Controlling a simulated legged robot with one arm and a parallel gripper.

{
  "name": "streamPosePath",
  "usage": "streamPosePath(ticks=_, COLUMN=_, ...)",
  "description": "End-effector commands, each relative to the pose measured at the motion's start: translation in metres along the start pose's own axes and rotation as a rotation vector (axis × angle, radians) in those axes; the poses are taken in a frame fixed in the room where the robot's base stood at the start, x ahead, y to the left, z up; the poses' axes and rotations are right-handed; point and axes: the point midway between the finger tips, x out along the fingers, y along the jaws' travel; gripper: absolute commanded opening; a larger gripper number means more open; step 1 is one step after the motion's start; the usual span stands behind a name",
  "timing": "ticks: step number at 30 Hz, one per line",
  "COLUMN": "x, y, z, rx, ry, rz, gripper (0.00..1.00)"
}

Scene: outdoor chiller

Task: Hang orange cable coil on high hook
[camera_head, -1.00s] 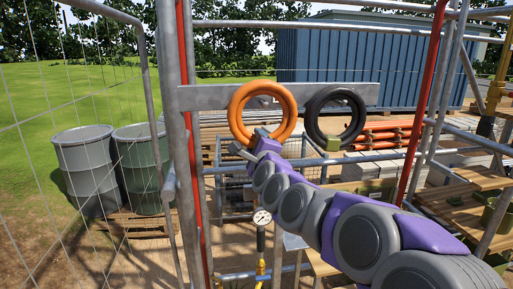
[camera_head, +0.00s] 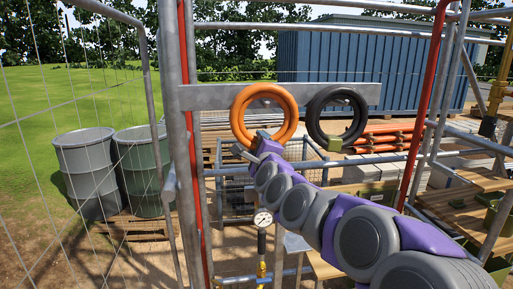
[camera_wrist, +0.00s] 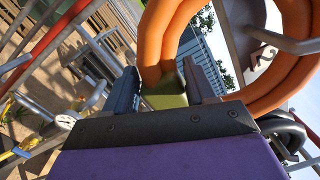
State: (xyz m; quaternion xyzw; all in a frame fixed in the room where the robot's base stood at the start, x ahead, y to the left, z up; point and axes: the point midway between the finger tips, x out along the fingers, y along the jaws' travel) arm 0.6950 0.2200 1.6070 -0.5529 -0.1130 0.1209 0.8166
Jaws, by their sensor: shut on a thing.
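The orange cable coil (camera_head: 238,119) is upright at the left part of a grey metal rail (camera_head: 205,97). An olive block (camera_wrist: 165,99) is at the coil's lower edge. My gripper (camera_head: 262,143) is shut on this block, below the ring; its two dark fingers are on either side of the block in the wrist view (camera_wrist: 160,82). Through and beside the orange coil (camera_wrist: 158,40), the wrist view shows a grey plate with a bent metal hook (camera_wrist: 262,52). A grey bar crosses in front of the coil's right side there. I cannot tell whether the coil rests on a hook.
A black coil (camera_head: 314,117) with its own olive block (camera_head: 335,144) hangs just right of the orange one. A red-and-grey post (camera_head: 190,150) stands close on the left, another red pole (camera_head: 425,110) on the right. A pressure gauge (camera_head: 263,218) stands below my arm.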

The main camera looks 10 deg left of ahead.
Motion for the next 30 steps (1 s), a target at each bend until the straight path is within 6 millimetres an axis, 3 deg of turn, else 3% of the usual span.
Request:
streamPosePath(ticks=7, x=-0.0003, y=-0.001, z=-0.0004, rx=-0.001, ry=0.0, rz=-0.003, gripper=0.0)
streamPosePath(ticks=8, x=-0.0003, y=-0.001, z=-0.0005, rx=-0.001, ry=0.0, rz=-0.003, gripper=0.57)
streamPosePath(ticks=9, x=-0.0003, y=-0.0009, z=-0.0005, rx=-0.001, ry=0.0, rz=-0.003, gripper=0.61)
streamPosePath(ticks=17, x=0.0003, y=-0.0001, z=-0.001, rx=0.0, ry=0.0, rz=-0.001, gripper=0.85)
streamPosePath(ticks=22, x=0.0008, y=0.0011, z=-0.0011, rx=0.0, ry=0.001, rz=0.001, gripper=0.86)
streamPosePath(ticks=26, x=0.0007, y=0.0011, z=-0.001, rx=0.0, ry=0.001, rz=0.001, gripper=0.99)
streamPosePath(ticks=30, x=0.0007, y=0.0012, z=-0.0009, rx=0.0, ry=0.001, rz=0.001, gripper=1.0)
